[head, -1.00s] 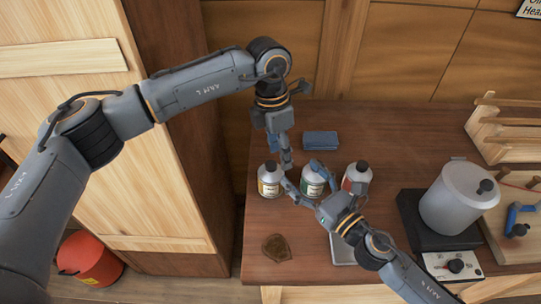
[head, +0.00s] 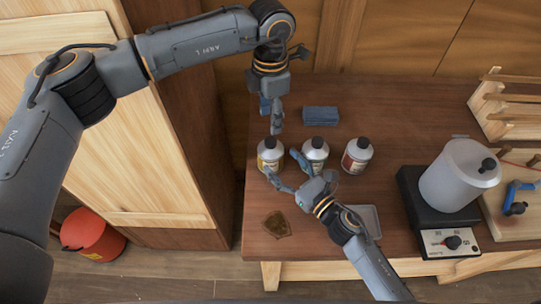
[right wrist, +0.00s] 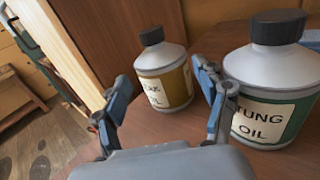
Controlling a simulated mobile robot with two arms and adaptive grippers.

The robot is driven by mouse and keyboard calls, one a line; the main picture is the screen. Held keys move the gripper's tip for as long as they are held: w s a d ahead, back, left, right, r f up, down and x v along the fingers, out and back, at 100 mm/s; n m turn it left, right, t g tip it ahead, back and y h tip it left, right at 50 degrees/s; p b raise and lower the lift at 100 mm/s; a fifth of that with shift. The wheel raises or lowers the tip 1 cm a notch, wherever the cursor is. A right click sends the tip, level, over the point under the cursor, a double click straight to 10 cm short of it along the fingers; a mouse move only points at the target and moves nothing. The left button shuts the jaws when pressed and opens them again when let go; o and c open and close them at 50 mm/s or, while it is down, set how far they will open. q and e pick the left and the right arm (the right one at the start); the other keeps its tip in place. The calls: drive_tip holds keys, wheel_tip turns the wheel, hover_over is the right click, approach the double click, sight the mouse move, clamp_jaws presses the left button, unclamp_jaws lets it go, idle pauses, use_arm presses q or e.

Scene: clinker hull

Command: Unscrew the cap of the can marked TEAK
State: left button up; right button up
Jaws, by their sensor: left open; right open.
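The can marked TEAK, with a yellow-brown label, stands upright at the left of three cans in the head view (head: 270,160). In the right wrist view the can stands beyond the gap between the fingertips (right wrist: 153,95); contact cannot be told.
The TUNG OIL can (right wrist: 270,85) stands close to the right gripper's finger. A red-labelled can (head: 357,157) stands right of it. A blue block (head: 321,116) lies behind, a brown patch (head: 277,225) in front. A pot (head: 460,178) stands on a hotplate at right.

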sight(279, 160)
use_arm(q)
drive_tip(key=shift+w, duration=0.1)
use_arm(e)
drive_tip(key=shift+x, duration=1.95)
